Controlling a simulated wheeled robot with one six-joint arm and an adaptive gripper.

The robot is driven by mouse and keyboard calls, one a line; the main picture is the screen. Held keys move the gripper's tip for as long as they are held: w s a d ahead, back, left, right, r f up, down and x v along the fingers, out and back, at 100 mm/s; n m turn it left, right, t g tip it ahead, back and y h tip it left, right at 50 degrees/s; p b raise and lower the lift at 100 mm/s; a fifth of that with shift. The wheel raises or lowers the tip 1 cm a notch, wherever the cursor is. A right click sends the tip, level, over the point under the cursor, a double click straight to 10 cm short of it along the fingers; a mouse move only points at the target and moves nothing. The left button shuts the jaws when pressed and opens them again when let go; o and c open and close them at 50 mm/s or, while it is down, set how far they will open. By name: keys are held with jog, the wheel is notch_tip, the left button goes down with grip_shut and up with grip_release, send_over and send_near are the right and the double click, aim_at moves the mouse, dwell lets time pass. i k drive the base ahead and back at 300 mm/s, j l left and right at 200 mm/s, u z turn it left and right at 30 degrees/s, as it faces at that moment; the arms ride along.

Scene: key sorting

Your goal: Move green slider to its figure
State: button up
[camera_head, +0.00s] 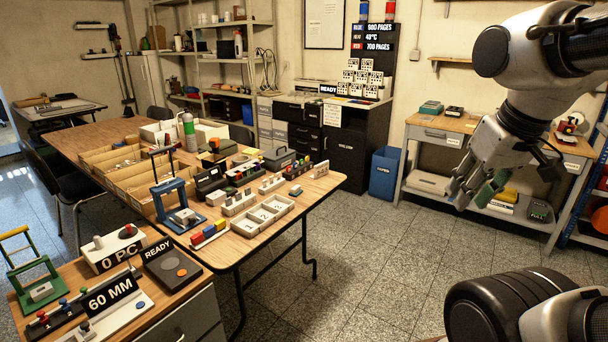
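A black wall board (378,38) shows figures: 900 pages, 48°C and red 700 pages. My gripper (470,188) hangs at the right, far from the knobs, in front of the grey workbench. A dark green patch shows at its fingers; I cannot tell whether it is held or behind them.
A long wooden table (110,143) carries trays, a blue press (173,196) and small blocks. A READY box (170,266) stands beside the sliders. A blue bin (384,172) and a grey workbench (432,134) stand at the back right. The middle floor is clear.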

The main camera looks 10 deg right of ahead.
aim_at(84, 290)
jog(key=l+u, duration=0.25)
jog(key=l, duration=0.8)
jog(key=k+l+u, duration=0.2)
jog(key=l, duration=0.8)
jog(key=l+u, duration=0.1)
jog(key=u, duration=1.45)
jog(key=i, duration=1.65)
jog(key=i+l+z, duration=0.15)
jog(key=z, duration=0.3)
jog(key=i, duration=0.1)
